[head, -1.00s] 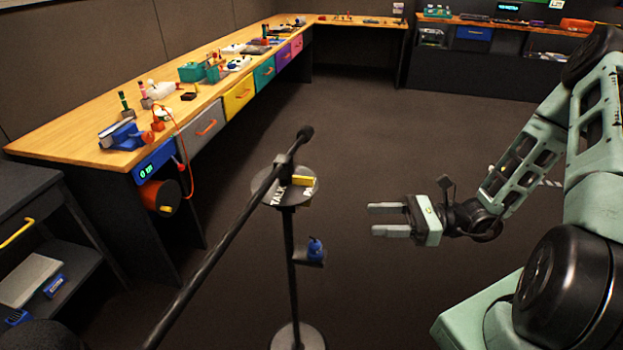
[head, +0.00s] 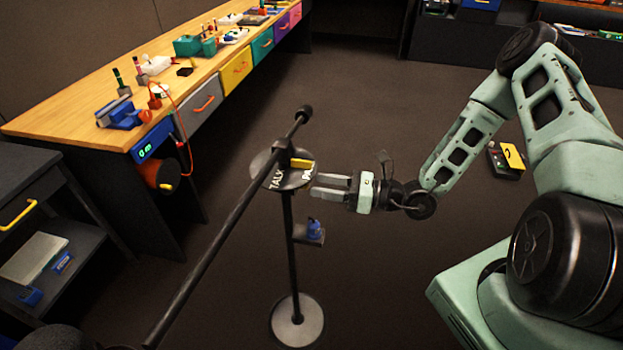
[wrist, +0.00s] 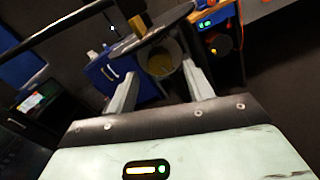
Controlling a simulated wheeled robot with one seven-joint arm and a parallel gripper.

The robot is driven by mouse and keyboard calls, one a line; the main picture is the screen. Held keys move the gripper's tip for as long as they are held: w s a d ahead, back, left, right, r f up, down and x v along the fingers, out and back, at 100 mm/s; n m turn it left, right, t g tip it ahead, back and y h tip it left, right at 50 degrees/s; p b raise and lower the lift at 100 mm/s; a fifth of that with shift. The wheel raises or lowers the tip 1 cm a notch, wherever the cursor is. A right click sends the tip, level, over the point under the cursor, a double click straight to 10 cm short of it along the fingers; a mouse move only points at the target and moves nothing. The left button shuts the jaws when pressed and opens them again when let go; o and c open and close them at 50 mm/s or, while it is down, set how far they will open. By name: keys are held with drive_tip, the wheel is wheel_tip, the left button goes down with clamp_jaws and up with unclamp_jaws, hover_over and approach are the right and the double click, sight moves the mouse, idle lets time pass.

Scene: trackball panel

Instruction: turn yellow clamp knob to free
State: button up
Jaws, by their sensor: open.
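The yellow clamp knob (head: 302,164) sits on a round dark plate (head: 262,162) at the top of a black stand, beside the long slanting boom (head: 215,245). The plate bears white lettering, partly hidden. My gripper (head: 314,188) is open and empty, its fingers pointing left, just right of the plate and apart from the knob in the head view. In the wrist view the yellow knob (wrist: 138,26) is above and beyond the open fingers, on the plate's (wrist: 178,20) edge-on disc.
A wooden workbench (head: 75,105) with coloured drawers runs along the left. A dark cart (head: 30,190) is at the lower left. A black and yellow box (head: 505,158) lies on the floor at right.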

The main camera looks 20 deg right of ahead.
drive_tip(key=shift+x, duration=1.75)
drive_tip(key=c, duration=1)
drive_tip(key=shift+m+p, duration=1.6)
drive_tip(key=shift+m, duration=0.8)
drive_tip(key=o, duration=1)
